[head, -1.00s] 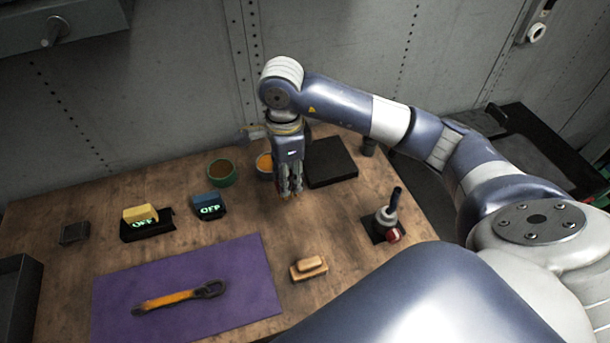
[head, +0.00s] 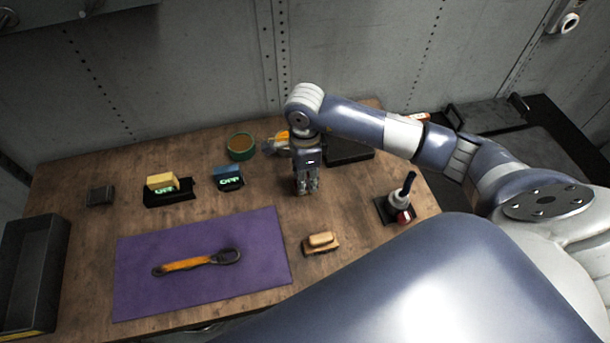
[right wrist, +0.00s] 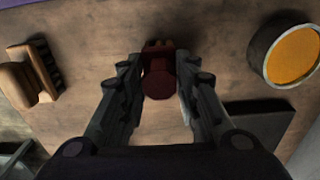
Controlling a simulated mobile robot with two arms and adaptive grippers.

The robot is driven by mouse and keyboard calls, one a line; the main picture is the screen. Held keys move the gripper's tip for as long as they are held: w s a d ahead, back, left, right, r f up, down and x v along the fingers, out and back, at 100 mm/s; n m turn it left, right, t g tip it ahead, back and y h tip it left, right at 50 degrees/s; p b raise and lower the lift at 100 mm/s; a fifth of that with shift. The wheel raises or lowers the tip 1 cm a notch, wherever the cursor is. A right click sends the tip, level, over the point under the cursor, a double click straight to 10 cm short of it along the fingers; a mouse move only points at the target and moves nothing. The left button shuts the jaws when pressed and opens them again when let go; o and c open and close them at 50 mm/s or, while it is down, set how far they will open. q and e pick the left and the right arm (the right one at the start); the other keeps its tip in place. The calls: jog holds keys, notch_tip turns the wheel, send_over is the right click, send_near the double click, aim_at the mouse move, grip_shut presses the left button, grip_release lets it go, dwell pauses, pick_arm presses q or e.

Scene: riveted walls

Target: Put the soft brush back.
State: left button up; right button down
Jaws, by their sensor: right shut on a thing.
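My right gripper (head: 306,190) is above the wooden table, in front of the black pad. In the right wrist view its fingers (right wrist: 158,100) are closed on a dark red piece (right wrist: 158,85) with a reddish-brown part beyond it. I cannot tell its full shape. A tan block brush (head: 320,240) with a bristled or ribbed side lies right of the purple mat, nearer than the gripper. It also shows at the left of the right wrist view (right wrist: 22,78). I cannot tell which thing is the soft brush. My left gripper is out of view.
A purple mat (head: 215,222) bears an orange-handled tool (head: 190,264). A green-rimmed bowl (head: 241,147), an orange-filled bowl (right wrist: 292,56), and a black pad (head: 350,150) are at the back. A dark stand (head: 385,213) is right.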

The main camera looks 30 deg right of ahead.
jog(key=c, duration=1.2)
grip_release()
jog(key=shift+r, duration=0.1)
notch_tip(320, 180, up, 12)
jog(key=b, duration=0.3)
